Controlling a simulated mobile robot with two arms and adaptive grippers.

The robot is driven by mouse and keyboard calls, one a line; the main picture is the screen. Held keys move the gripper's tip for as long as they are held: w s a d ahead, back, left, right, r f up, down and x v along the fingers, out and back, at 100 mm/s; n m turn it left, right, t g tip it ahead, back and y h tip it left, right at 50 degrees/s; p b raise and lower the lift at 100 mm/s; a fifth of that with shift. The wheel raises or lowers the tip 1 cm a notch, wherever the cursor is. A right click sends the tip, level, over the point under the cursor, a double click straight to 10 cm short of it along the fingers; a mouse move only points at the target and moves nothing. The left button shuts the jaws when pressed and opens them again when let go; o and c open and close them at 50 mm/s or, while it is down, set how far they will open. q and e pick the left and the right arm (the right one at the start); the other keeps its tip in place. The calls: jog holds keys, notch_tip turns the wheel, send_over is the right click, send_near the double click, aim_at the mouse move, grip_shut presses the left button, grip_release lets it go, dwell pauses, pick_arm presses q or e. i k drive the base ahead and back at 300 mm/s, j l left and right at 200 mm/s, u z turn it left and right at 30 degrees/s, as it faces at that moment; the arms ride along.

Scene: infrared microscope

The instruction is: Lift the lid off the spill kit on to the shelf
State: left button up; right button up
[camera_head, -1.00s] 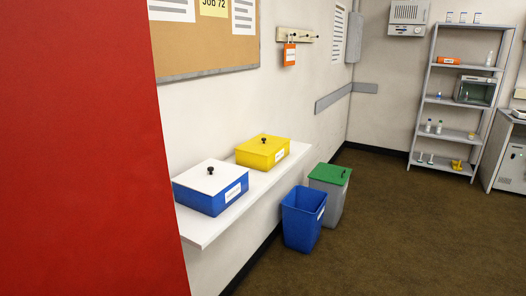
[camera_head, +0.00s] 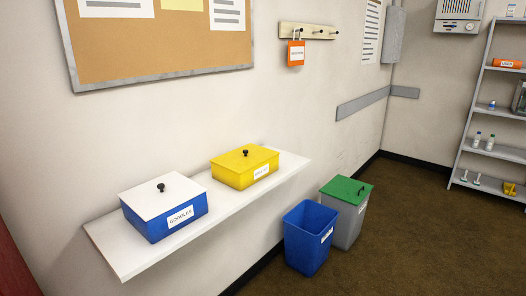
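A yellow box (camera_head: 228,178) with a yellow lid (camera_head: 240,161) and a black knob (camera_head: 245,153) on top sits on the white wall shelf (camera_head: 228,207). Its front label is too small to read surely; it may be the spill kit. The lid is on the box. To its left on the same shelf stands a blue box (camera_head: 150,228) labelled GOGGLES, with a white lid and black knob. Neither of my grippers is in view.
Under the shelf's right end stand an open blue bin (camera_head: 308,245) and a grey bin with a green lid (camera_head: 346,188). A shelving rack (camera_head: 492,152) stands at the far right. Bare shelf shows at both ends and between the boxes; brown floor lies clear at the front right.

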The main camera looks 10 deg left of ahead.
aim_at(239, 160)
jog(key=i+u, duration=0.1)
jog(key=i, duration=0.9)
